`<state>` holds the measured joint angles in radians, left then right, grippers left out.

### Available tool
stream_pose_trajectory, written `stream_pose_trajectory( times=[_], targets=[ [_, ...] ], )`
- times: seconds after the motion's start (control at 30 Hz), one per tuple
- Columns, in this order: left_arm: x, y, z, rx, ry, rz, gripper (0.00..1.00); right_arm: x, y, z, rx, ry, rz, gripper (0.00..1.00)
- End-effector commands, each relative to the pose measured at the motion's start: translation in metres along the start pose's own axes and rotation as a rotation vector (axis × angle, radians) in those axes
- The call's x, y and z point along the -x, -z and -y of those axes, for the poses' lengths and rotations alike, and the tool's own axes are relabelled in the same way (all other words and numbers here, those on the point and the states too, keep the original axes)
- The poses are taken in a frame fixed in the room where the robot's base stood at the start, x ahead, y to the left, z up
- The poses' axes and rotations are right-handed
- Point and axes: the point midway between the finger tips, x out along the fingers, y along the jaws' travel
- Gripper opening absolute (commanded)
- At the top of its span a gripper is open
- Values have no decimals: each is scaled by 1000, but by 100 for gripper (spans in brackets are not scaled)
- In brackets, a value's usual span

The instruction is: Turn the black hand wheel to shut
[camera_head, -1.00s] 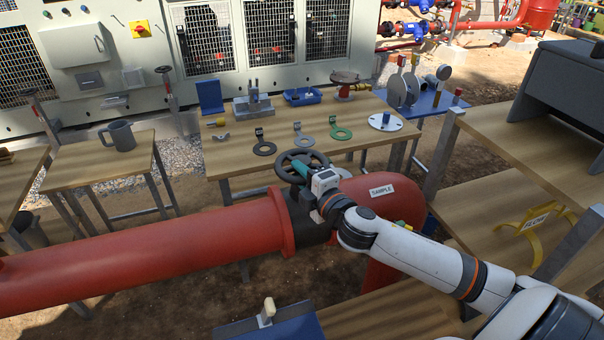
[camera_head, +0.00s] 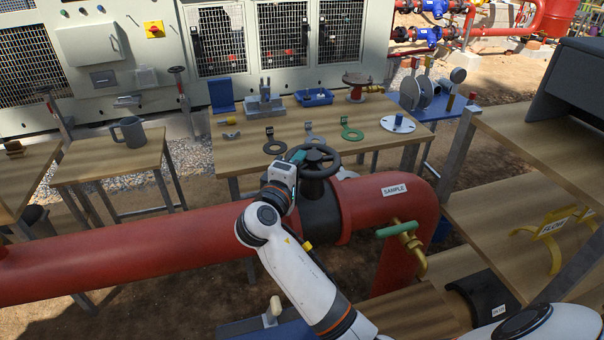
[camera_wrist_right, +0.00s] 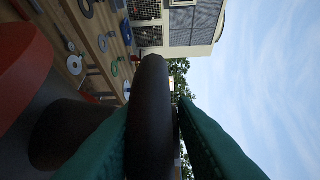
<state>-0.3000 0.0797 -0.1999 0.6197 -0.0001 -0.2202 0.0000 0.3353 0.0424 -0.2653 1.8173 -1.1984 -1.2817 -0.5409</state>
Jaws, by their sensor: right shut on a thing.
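The black hand wheel (camera_head: 320,163) sits on top of a black valve body (camera_head: 320,212) on the thick red pipe (camera_head: 150,252). My right gripper (camera_head: 297,160) reaches the wheel's near left side in the head view. In the right wrist view, the green fingers of my right gripper (camera_wrist_right: 150,140) are on both sides of the dark wheel rim (camera_wrist_right: 152,105), shut on it. The gripper hides part of the rim in the head view. My left gripper is not in view.
A small valve with a green handle (camera_head: 397,229) stands on the red pipe at the right, below the SAMPLE label (camera_head: 394,190). A wooden table (camera_head: 255,152) with tools and ring spades stands behind the wheel. A shelf (camera_head: 490,225) is at the right.

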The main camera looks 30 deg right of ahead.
Motion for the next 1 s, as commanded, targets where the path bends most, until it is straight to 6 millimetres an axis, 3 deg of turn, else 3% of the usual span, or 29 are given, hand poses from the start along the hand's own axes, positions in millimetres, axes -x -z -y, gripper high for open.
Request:
stream_pose_trajectory(
  times=[0.03,1.0],
  targets=[
    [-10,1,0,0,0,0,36,0,-3,-16,2,-24,-46,3],
    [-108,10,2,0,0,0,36,-30,-14,-14,-25,25,-898,3]
  ],
)
